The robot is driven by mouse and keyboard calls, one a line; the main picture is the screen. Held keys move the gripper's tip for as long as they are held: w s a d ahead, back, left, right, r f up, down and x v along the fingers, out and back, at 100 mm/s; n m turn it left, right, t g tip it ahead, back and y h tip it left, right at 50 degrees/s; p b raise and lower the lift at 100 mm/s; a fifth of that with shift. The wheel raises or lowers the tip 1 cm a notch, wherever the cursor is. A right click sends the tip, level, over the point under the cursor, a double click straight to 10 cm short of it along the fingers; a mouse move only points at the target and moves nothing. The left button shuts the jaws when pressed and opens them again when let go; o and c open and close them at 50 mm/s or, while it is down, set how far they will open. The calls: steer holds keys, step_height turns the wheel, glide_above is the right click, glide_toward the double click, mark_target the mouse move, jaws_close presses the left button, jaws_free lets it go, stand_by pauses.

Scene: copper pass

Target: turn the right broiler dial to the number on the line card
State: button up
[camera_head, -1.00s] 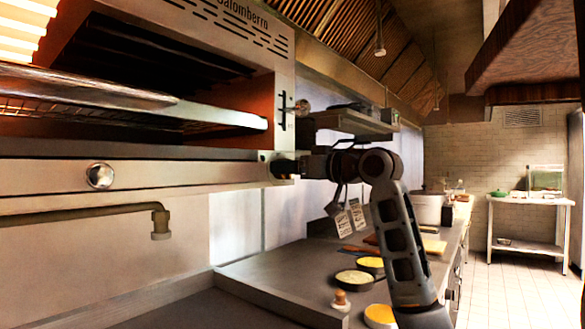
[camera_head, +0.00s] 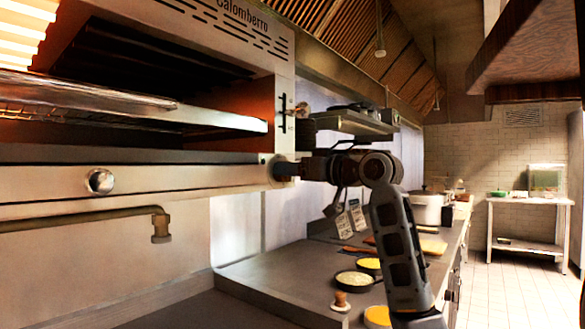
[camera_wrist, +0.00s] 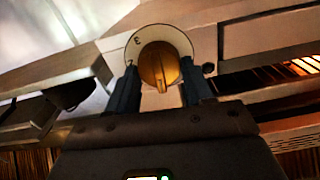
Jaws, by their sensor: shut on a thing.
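The right broiler dial (camera_wrist: 158,66) has a brass knob on a pale round face in the wrist view. A 3 and what looks like a 2 show at the left of the face; the rest is hidden or unreadable. My gripper (camera_wrist: 162,84) has a finger on each side of the knob and is shut on it. In the head view my gripper (camera_head: 288,169) meets the right end of the broiler's front rail and mostly covers this dial. White printed cards (camera_head: 356,215) hang beyond my arm; they are too small to read.
The left broiler dial (camera_head: 100,180) is on the same rail. A rack (camera_head: 200,117) sticks out of the broiler above. A pipe (camera_head: 80,222) runs below. Pans (camera_head: 355,278) and a small wooden-topped item (camera_head: 341,298) stand on the counter under my arm.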

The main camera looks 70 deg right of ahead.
steer(key=shift+s+d+m+p, duration=0.1)
steer(key=shift+m+p, duration=2.15)
steer(key=shift+p, duration=0.25)
steer(key=shift+d+m+p, duration=0.1)
steer(key=shift+m+p, duration=2.15)
steer(key=shift+p, duration=0.25)
steer(key=shift+f, duration=0.1)
steer(key=o, duration=1)
steer(key=b+v, duration=0.1)
steer(key=v, duration=0.6)
steer(key=shift+s, duration=0.4)
steer(key=shift+a, duration=0.1)
